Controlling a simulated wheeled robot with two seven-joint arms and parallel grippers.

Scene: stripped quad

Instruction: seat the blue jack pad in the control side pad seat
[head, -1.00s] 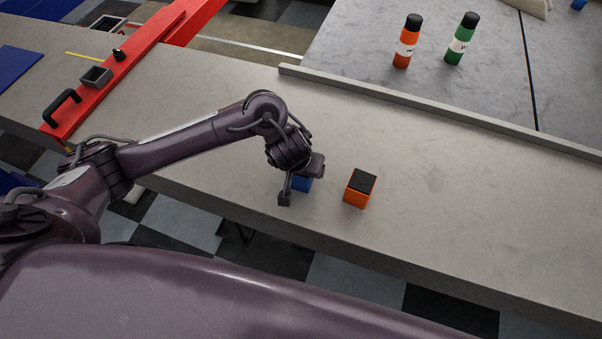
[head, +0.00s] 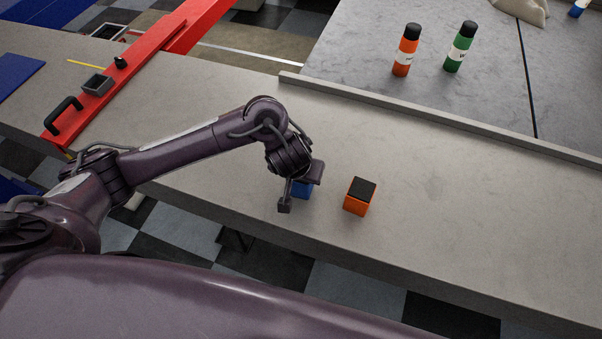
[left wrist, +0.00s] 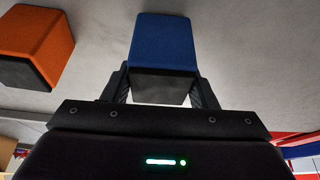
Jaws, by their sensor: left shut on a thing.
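The blue jack pad (head: 303,189) is at the front part of the grey counter, mostly hidden by my gripper in the head view. My left gripper (head: 300,190) is shut on it. In the left wrist view the blue jack pad (left wrist: 163,45) sits between the two fingers, its dark face towards the camera. I cannot tell whether it touches the counter. A grey open square holder (head: 97,84), possibly a pad seat, is on the red beam (head: 135,62) at the far left. My right gripper is not in view.
An orange block with a black top (head: 360,196) stands just right of my left gripper. An orange bottle (head: 407,50) and a green bottle (head: 460,47) stand beyond the raised grey ledge (head: 420,113). A black handle (head: 63,117) rises from the red beam's near end.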

